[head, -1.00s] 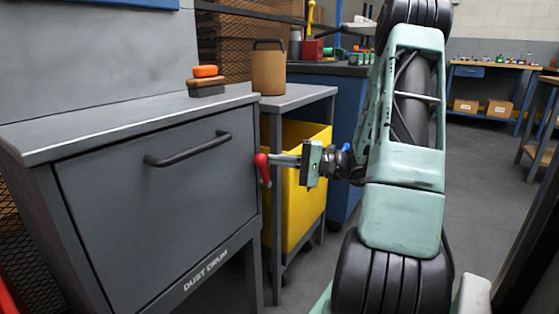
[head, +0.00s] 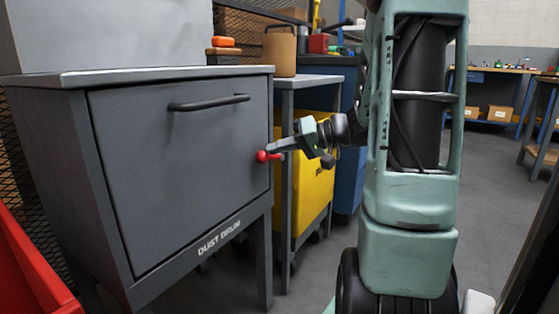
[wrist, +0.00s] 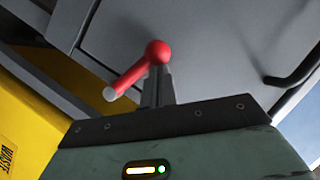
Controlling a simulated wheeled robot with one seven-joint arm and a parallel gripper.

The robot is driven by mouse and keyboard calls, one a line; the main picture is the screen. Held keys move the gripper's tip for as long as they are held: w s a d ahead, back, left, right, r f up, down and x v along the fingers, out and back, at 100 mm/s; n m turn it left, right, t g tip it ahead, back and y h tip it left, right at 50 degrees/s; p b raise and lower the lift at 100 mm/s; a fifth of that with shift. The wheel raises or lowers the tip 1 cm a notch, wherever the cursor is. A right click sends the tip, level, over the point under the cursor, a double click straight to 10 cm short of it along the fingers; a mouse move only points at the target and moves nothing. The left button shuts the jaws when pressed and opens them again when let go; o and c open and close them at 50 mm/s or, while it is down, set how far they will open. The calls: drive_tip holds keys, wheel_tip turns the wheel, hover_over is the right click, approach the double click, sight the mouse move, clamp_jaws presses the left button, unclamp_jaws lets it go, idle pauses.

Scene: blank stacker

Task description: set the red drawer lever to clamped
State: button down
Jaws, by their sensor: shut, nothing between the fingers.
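The red lever (head: 264,156) is at the right edge of the grey drawer front (head: 185,160) marked DUST DRUM. In the head view its arm lies about level, pointing right. My gripper (head: 274,149) is shut, with its fingertips right at the lever, at or just above its arm. In the wrist view the red lever (wrist: 155,55) shows a round knob end just beyond my fingertips (wrist: 158,75) and an arm slanting to the lower left with a pale tip. The fingers overlap part of the lever, so I cannot tell whether they touch it.
A black bar handle (head: 208,103) crosses the upper drawer front. A yellow bin (head: 312,180) stands under a grey side table (head: 318,80) close to the right of the lever. A red bin (head: 30,270) is at the lower left. Open floor (head: 490,200) lies to the right.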

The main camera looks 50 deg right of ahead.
drive_tip(key=f+b, duration=0.1)
drive_tip(key=a+n+h+b, duration=0.1)
drive_tip(key=b, duration=0.1)
drive_tip(key=shift+f+n, duration=0.3)
drive_tip(key=shift+f, duration=0.05)
drive_tip(key=shift+f+b, duration=0.15)
drive_tip(key=shift+b, duration=0.45)
drive_tip(key=shift+a+b, duration=0.15)
drive_tip(key=shift+b, duration=0.2)
